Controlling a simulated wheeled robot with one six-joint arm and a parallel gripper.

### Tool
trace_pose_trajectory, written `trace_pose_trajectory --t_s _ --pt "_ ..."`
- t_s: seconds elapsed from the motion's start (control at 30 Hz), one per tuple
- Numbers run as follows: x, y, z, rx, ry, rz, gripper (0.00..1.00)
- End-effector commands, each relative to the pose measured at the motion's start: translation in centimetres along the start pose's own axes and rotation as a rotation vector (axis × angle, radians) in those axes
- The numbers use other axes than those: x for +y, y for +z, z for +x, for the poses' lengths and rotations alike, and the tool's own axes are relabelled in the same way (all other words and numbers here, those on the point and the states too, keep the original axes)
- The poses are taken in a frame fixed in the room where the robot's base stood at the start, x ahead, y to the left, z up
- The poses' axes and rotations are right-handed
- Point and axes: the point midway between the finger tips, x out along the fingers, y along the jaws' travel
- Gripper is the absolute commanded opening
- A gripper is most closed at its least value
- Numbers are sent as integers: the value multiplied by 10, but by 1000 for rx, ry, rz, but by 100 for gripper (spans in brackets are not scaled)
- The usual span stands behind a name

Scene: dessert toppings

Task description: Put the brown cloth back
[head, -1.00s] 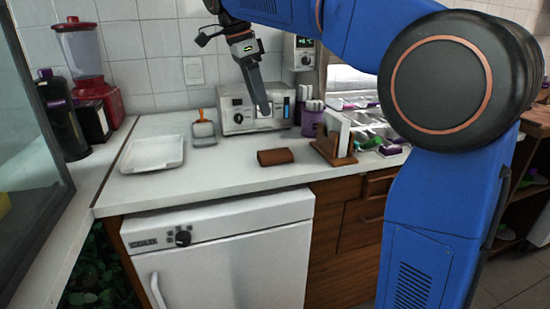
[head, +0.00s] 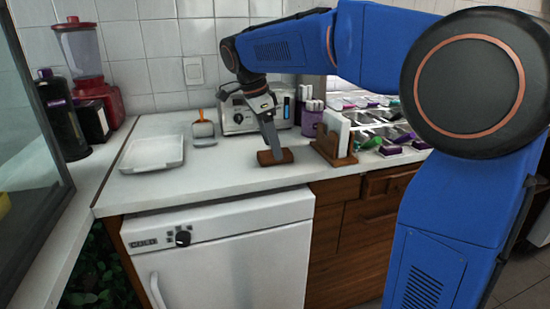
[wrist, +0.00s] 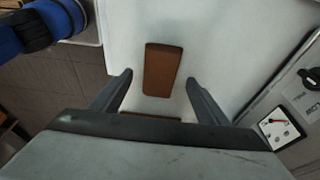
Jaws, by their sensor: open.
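The brown cloth (head: 284,158) is a small folded block lying on the white counter, near its front edge. My gripper (head: 277,155) points down at it from above, and its fingertip end overlaps the cloth in the head view. In the wrist view the cloth (wrist: 162,70) lies on the white surface between and beyond the two fingertips. My gripper (wrist: 160,80) is open, with a gap on both sides of the cloth. I cannot tell exactly how high the fingertips are above the counter.
A white tray (head: 127,166) lies on the counter's left. A small container with an orange-handled tool (head: 203,131) and a silver appliance (head: 236,122) stand behind. A wooden napkin holder (head: 325,149) stands close on the right. Counter (head: 220,170) left of the cloth is clear.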

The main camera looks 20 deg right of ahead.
Motion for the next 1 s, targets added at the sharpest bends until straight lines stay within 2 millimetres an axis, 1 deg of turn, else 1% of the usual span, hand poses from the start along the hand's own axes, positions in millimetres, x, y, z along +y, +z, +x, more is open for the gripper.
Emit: trace_pose_trajectory --t_s 0.03,0.1,0.23,1.0 --pt "0 0 8 1 3 0 69" --pt "0 0 16 0 2 0 69" --pt "0 0 24 0 1 0 69" --pt "0 2 30 0 1 0 69"
